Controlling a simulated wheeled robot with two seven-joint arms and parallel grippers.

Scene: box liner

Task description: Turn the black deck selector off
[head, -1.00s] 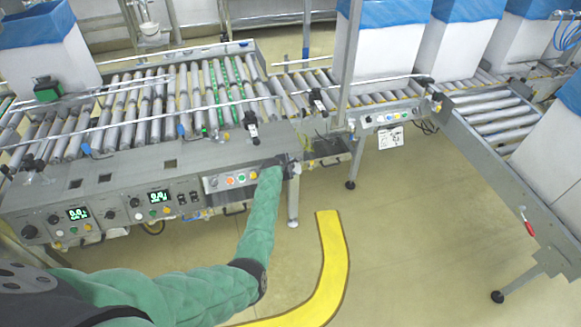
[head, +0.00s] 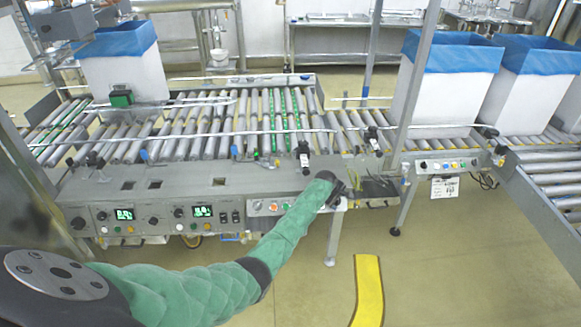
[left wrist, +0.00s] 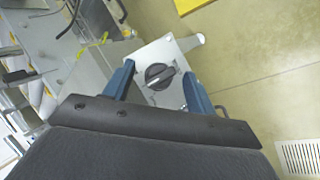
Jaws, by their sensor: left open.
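The black deck selector (left wrist: 159,76) is a round black knob with a raised bar grip, on a light metal plate in the left wrist view. My left gripper (left wrist: 158,68) is open, with one blue finger on each side of the knob and visible gaps between. The knob is not gripped. In the head view my left gripper (head: 335,190) is at the right end of the long control panel (head: 150,190); the arm and gripper hide the selector there. My right gripper is not in view.
Roller conveyors (head: 215,130) run behind the panel. A white box with blue liner (head: 125,70) stands at the left, and more lined boxes (head: 450,85) stand at the right. A metal post (head: 412,85) rises right of the gripper. The floor in front is clear, with a yellow stripe (head: 368,290).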

